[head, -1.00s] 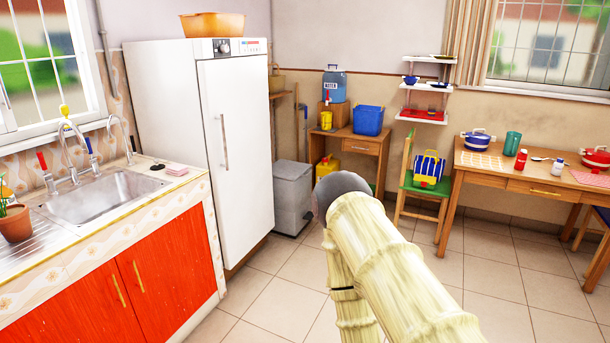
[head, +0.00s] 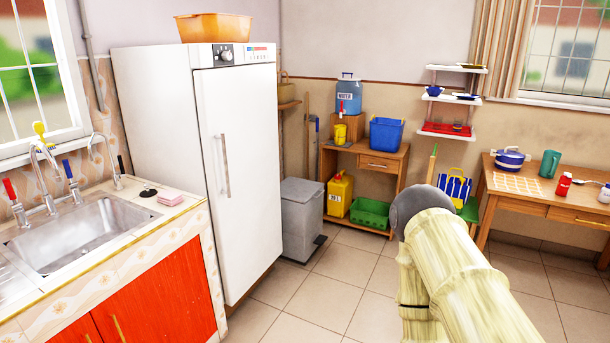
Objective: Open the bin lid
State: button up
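The grey pedal bin (head: 302,220) stands on the tiled floor just right of the white fridge. Its flat grey lid (head: 301,190) is shut, and a dark pedal shows low at its front right. My arm, with pale ribbed links and a dark grey rounded joint, rises from the lower right and stands to the right of the bin, apart from it in the picture. My gripper is not in view.
The fridge (head: 235,170) stands close on the bin's left. A wooden shelf table (head: 378,160) with a blue tub, a yellow container and a green basket stands to its right. A sink counter (head: 160,212) fills the left. Tiled floor (head: 310,290) is clear before the bin.

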aim_at(300, 191)
jog(key=z, duration=0.25)
jog(key=i, duration=1.8)
jog(key=u, duration=0.45)
jog(key=i, duration=1.6)
jog(key=u, duration=0.45)
